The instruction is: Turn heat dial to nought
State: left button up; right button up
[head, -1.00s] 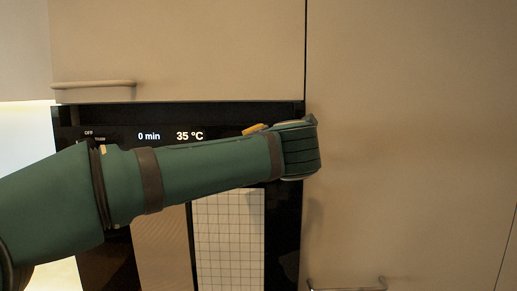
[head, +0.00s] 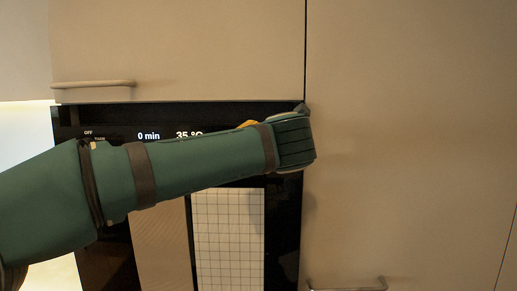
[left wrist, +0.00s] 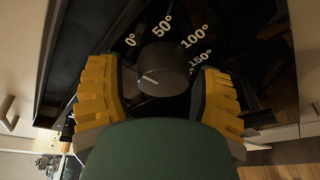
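The heat dial (left wrist: 165,66) is a round black knob in the left wrist view, with marks 0°, 50°, 100° and 150° around it. Its short white line points to the lower left, off the 0° mark. My left gripper (left wrist: 160,72) has its two yellow fingers on either side of the dial, with small gaps visible. In the head view, my left arm hides the dial, and only a bit of yellow finger (head: 247,125) shows. The oven display (head: 166,135) reads 0 min and 35 °C, the latter partly covered by my arm. My right gripper is not in view.
The black oven front (head: 285,220) sits below a cabinet door with a bar handle (head: 95,84). A tall plain cabinet door (head: 410,150) is to the right, with another handle (head: 346,286) low down.

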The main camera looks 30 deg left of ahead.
pick_arm(q)
jog(key=shift+o, duration=0.3)
jog(key=shift+f, duration=0.1)
jog(key=shift+s+d, duration=0.1)
jog(key=shift+d, duration=0.05)
jog(key=v, duration=1.1)
jog(key=shift+s+d, duration=0.2)
jog(key=shift+s, duration=0.05)
